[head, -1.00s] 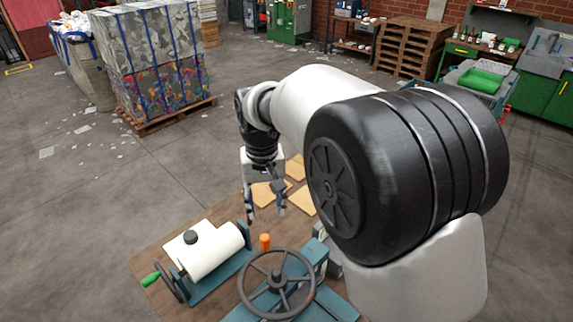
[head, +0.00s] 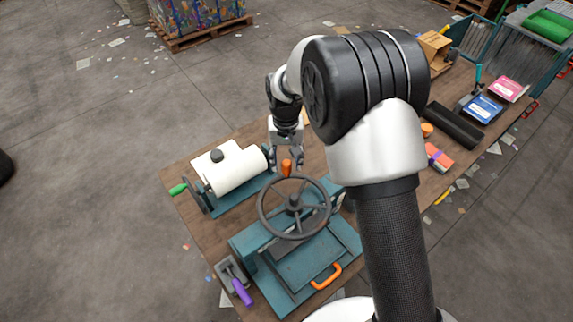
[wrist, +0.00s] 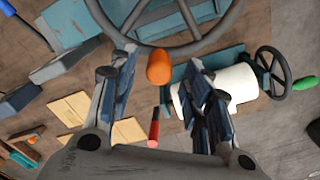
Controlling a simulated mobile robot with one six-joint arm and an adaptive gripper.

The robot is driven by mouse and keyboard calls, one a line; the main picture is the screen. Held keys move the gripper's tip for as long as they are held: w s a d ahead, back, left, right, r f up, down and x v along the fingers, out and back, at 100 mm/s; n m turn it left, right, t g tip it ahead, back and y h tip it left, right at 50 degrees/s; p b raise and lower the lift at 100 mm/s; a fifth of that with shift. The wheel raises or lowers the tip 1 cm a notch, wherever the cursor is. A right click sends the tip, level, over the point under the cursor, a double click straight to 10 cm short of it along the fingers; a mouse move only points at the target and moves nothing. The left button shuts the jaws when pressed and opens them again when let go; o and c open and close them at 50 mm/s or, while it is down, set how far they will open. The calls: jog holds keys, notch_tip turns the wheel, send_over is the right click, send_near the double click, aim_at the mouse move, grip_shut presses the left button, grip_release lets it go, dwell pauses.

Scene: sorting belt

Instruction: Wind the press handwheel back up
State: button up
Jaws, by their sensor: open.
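The press handwheel (head: 263,222) is a dark spoked wheel on top of the teal press (head: 300,268). An orange knob (head: 286,168) stands up from its far rim. In the wrist view, the knob (wrist: 159,67) appears between the spread fingertips, with the wheel's rim (wrist: 205,42) beyond it. My gripper (head: 287,160) is open at the knob, its fingers on either side. I cannot tell whether a finger touches it. The press has an orange handle (head: 326,277) low on its front.
A teal roller machine with a white roll (head: 236,170) and green crank handle (head: 178,189) stands left of the wheel. A purple-handled tool (head: 242,292) lies at the table's near left edge. Books (head: 482,108) and a black roll (head: 452,126) lie on the right.

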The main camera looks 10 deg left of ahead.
aim_at(286, 162)
jog(key=shift+f, duration=1.7)
jog(key=shift+c, duration=0.6)
grip_shut()
